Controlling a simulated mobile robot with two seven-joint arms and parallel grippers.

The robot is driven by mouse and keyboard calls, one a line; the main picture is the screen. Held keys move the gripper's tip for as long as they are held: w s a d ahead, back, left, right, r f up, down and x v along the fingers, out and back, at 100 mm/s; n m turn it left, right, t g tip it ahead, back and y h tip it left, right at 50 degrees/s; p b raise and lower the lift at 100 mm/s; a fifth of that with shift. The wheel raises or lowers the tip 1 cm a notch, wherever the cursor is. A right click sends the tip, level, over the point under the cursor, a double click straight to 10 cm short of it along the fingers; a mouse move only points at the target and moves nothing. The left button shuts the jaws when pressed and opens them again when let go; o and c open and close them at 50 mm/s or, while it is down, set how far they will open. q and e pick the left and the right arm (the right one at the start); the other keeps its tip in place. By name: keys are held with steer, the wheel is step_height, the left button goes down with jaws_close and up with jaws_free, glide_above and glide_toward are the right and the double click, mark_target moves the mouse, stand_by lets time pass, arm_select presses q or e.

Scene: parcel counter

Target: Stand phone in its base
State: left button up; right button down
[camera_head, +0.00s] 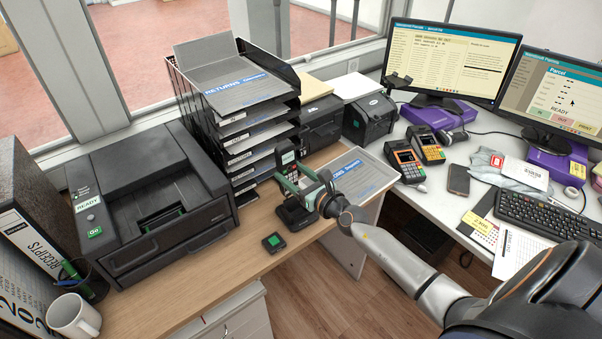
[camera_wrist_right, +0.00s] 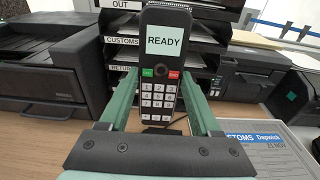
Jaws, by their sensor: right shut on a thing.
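The black phone (camera_head: 286,158) stands upright over the wooden desk, in front of the letter-tray stack. In the right wrist view the phone (camera_wrist_right: 160,88) faces me, with a READY screen and a keypad. My right gripper (camera_head: 307,182) is shut on it, one green finger along each side. Its dark base (camera_head: 297,216) is on the desk directly below the phone. The gripper partly hides the phone's lower end, and I cannot tell whether it is seated in the base or just above it. My left gripper is in neither view.
A stack of black letter trays (camera_head: 240,125) stands close behind the phone, with a printer (camera_head: 150,195) to the left. A customs tray (camera_head: 362,172) is close on the right.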

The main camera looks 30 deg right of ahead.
mark_target(297, 183)
steer(key=shift+s+d+f+m+h, duration=0.15)
steer(key=shift+s+d+f+h, duration=0.05)
steer(key=shift+d, duration=0.25)
steer(key=shift+s+d+f+m+h, duration=0.15)
steer(key=shift+d+h, duration=0.05)
steer(key=shift+d, duration=0.25)
steer(key=shift+s+d+f, duration=0.1)
steer(key=shift+d+f, duration=0.05)
steer(key=shift+f, duration=0.1)
step_height(297, 183, down, 3)
steer(key=b, duration=0.3)
steer(key=shift+f+b, duration=0.2)
steer(key=shift+b, duration=0.1)
steer(key=shift+f+t+b, duration=0.2)
steer(key=shift+t+b, duration=0.4)
steer(key=shift+b, duration=0.9)
steer(key=shift+r, duration=0.1)
steer(key=shift+s, duration=0.3)
steer(key=shift+f+b, duration=0.3)
steer(key=shift+b, duration=0.05)
